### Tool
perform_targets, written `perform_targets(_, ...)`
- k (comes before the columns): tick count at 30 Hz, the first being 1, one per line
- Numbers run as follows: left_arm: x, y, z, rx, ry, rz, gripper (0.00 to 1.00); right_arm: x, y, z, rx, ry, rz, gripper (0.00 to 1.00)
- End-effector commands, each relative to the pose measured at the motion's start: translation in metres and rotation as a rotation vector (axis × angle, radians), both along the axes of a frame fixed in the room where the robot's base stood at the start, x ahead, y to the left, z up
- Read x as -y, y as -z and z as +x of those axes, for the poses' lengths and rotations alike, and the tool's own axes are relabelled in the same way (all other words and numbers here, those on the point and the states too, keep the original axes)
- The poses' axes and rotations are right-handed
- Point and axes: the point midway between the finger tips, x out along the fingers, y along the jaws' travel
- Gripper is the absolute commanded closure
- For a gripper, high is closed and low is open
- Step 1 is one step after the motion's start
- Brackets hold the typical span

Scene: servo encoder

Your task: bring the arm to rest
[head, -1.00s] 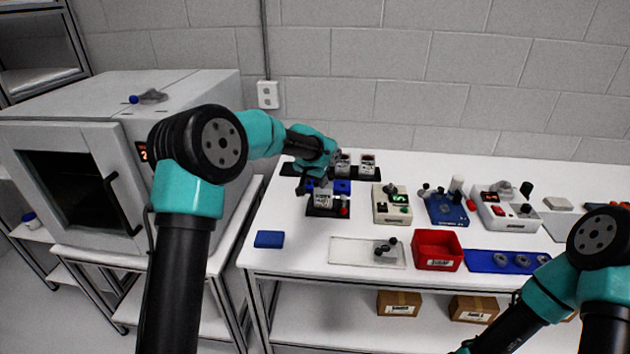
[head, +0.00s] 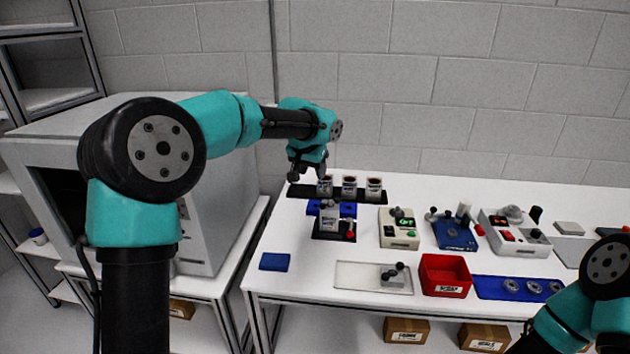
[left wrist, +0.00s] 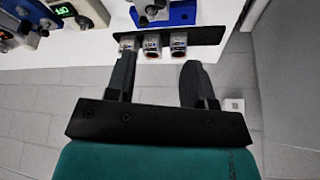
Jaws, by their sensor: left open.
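My left gripper (head: 307,174) is open and empty, raised above the left part of the black rack. The left wrist view shows its two dark fingers (left wrist: 160,75) spread apart with nothing between them. The black rack (head: 294,190) carries three small labelled servo units (head: 349,186) in a row; they also show beyond the fingertips in the left wrist view (left wrist: 152,47). Another labelled unit (head: 328,217) stands in a black fixture (head: 322,235) with a red button. My right arm enters at the lower right of the head view; its gripper is out of frame.
A grey oven (head: 215,240) stands left of the white table (head: 300,300). Several devices stand at centre right.

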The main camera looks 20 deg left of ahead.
Motion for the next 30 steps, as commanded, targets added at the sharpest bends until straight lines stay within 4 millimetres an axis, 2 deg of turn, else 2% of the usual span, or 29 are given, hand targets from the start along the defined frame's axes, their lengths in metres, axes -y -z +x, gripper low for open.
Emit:
perform_targets(6,-0.001,-0.012,-0.005,0.0,-0.001,-0.001,0.52,0.0,0.0,0.0,0.0,0.0,0.0,0.57)
perform_targets(20,0.001,-0.009,-0.006,-0.004,0.001,-0.003,0.52,0.0,0.0,0.0,0.0,0.0,0.0,0.57)
perform_targets(23,0.009,0.004,-0.01,-0.014,0.009,-0.019,0.52,0.0,0.0,0.0,0.0,0.0,0.0,0.57)
perform_targets(26,0.025,0.031,-0.021,-0.037,0.02,-0.053,0.52,0.0,0.0,0.0,0.0,0.0,0.0,0.57)
perform_targets(30,0.057,0.086,-0.053,-0.086,0.034,-0.128,0.52,0.0,0.0,0.0,0.0,0.0,0.0,0.57)
